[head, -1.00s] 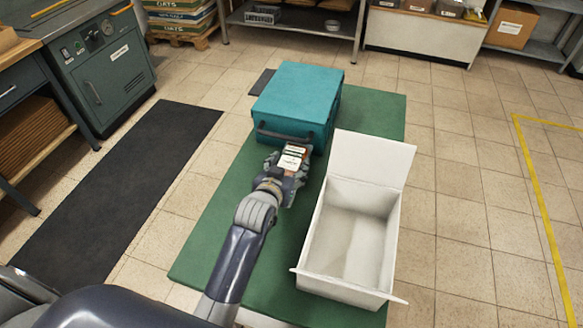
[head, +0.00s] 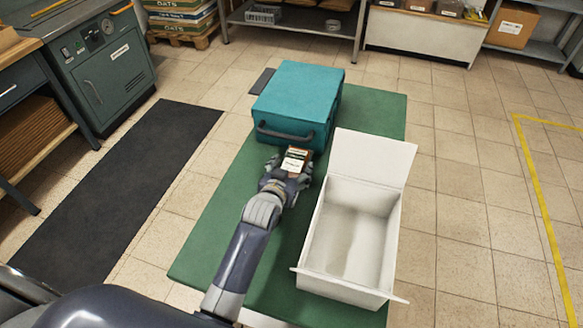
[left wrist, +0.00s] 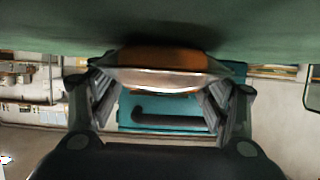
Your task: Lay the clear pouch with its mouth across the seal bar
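My left gripper (head: 287,168) is over the green mat, between the teal box and the white bin. It is shut on a small pouch (head: 297,157) with a white label and brown-orange contents. In the left wrist view the pouch (left wrist: 165,68) lies across the fingers, its pale edge towards the camera; the view is blurred. I cannot make out which edge is the mouth. I cannot pick out a seal bar in either view. My right gripper is not in view.
A teal box (head: 298,92) with a dark handle stands on the green-topped table (head: 215,232). An open, empty white bin (head: 352,245) stands to its front right. A green machine (head: 105,70) with a gauge stands far left. Dark floor mat (head: 135,190) and tiles are clear.

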